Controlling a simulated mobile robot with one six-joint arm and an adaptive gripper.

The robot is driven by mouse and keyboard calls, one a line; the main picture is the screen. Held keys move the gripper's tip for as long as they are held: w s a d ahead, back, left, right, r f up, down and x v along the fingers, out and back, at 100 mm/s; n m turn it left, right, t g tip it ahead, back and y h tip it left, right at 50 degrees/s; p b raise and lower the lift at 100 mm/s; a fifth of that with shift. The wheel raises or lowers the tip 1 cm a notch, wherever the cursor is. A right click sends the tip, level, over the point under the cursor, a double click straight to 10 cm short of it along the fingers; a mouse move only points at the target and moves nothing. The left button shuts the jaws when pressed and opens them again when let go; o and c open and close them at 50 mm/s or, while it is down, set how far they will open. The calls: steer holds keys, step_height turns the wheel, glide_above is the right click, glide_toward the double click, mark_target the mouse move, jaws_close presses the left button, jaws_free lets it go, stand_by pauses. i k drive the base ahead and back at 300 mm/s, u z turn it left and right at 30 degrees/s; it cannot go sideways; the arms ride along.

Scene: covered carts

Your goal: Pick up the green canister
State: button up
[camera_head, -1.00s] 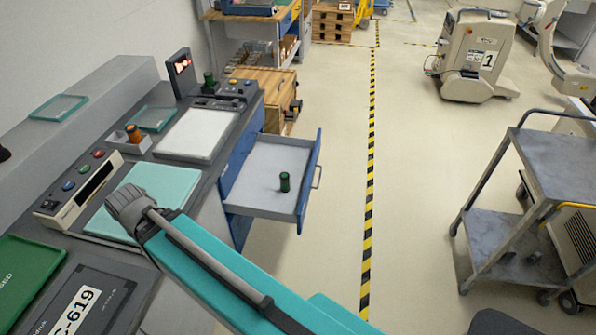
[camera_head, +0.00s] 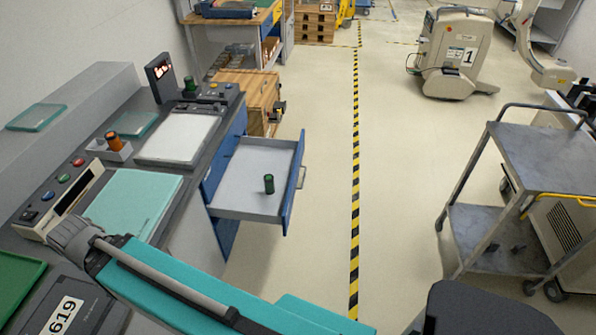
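A small dark green canister (camera_head: 269,184) stands upright in the open, pale-bottomed drawer (camera_head: 238,189) of the blue cabinet under the counter. A second dark green, canister-like object (camera_head: 190,88) stands on the counter's far end, beside a small lit display. My teal arm crosses the lower left in front of the counter, apart from the drawer canister. My gripper's fingers do not show, so its state is hidden.
An orange-brown object (camera_head: 114,141) sits in a small white holder on the counter. A wooden box (camera_head: 248,92) stands behind the drawer. A grey two-shelf cart (camera_head: 545,158) is at right. Open floor with a yellow-black stripe (camera_head: 355,190) lies between.

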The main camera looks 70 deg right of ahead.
mark_target(268, 179)
steer(key=z, duration=0.1)
steer(key=k, duration=1.65)
steer(key=z, duration=1.45)
steer(key=i, duration=0.9)
